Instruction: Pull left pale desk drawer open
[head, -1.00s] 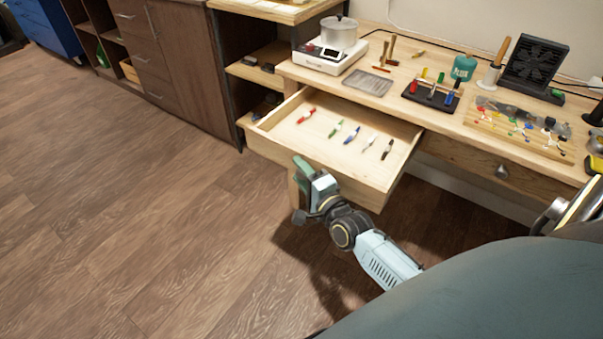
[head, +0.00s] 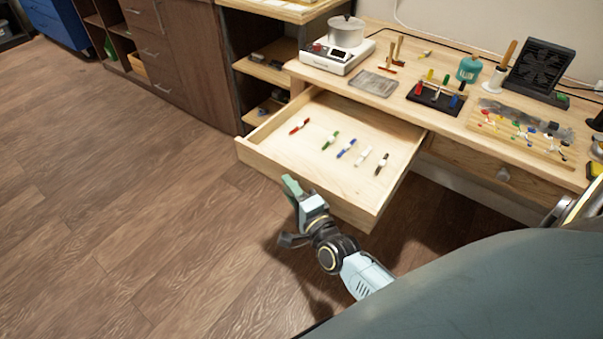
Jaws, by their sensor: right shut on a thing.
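The left pale desk drawer (head: 290,170) is pulled well out from under the desk's left half. Its inside shows, with several small coloured items lying on its floor. My right gripper (head: 291,212) is at the outside of the drawer's front and is shut on its handle. The gripper and the drawer front hide the handle. My left gripper is not in view.
The pale desk top (head: 400,100) carries a scale with a pot (head: 345,40), a tool rack (head: 437,95) and a dark fan unit (head: 540,68). A second drawer with a round knob (head: 503,174) is closed at right. The wooden floor (head: 120,220) at left is clear.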

